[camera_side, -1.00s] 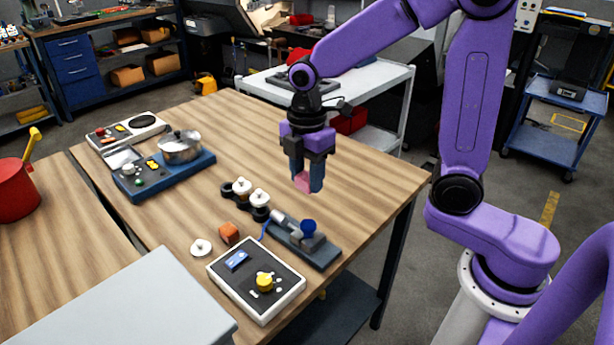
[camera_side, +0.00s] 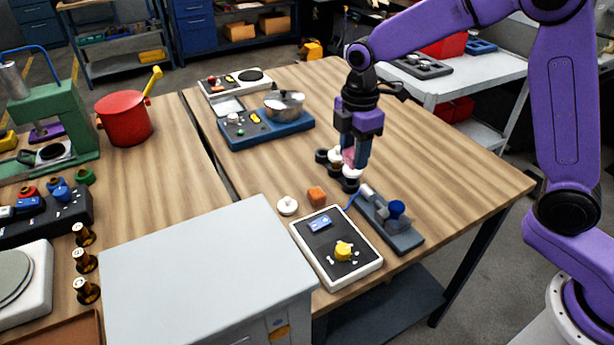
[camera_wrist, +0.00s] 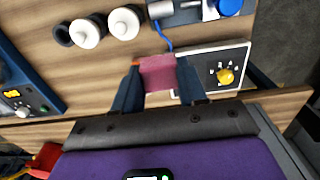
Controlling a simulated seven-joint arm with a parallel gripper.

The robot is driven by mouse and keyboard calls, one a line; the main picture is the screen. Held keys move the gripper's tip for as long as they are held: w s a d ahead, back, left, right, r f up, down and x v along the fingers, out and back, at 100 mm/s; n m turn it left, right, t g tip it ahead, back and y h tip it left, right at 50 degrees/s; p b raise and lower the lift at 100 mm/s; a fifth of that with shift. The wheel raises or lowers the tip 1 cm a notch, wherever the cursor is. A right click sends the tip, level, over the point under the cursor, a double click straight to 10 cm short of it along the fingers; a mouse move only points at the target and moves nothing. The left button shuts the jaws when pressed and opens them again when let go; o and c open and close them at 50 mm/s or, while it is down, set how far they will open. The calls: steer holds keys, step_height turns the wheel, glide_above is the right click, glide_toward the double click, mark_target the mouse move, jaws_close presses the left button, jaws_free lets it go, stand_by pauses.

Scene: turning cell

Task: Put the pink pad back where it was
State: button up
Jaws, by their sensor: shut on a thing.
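My gripper (camera_side: 349,163) is shut on the pink pad (camera_side: 348,156) and points down above the table. In the wrist view the pink pad (camera_wrist: 158,73) spans the gap between the two fingertips of my gripper (camera_wrist: 160,82). In the side view the pad overlaps the white and black rollers (camera_side: 352,171), partly hiding them. In the wrist view those rollers (camera_wrist: 123,22) lie up and left, apart from the pad in the picture. How high the pad is above the table cannot be told. No marked place for the pad is clear.
A blue base with a pot (camera_side: 284,104) is behind left. The wood right of the rollers is clear.

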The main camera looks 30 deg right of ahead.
steer(key=w+a+f, duration=0.3)
steer(key=w+f, duration=0.1)
steer(key=w, duration=0.4)
glide_above(306, 182)
steer(key=f, duration=0.5)
steer(key=shift+s+d, duration=0.15)
steer(key=shift+s, duration=0.05)
steer(key=shift+w+f, duration=0.25)
steer(key=shift+f, duration=1.55)
steer(key=shift+f, duration=0.15)
steer(key=o, duration=0.9)
steer(key=shift+o, duration=0.2)
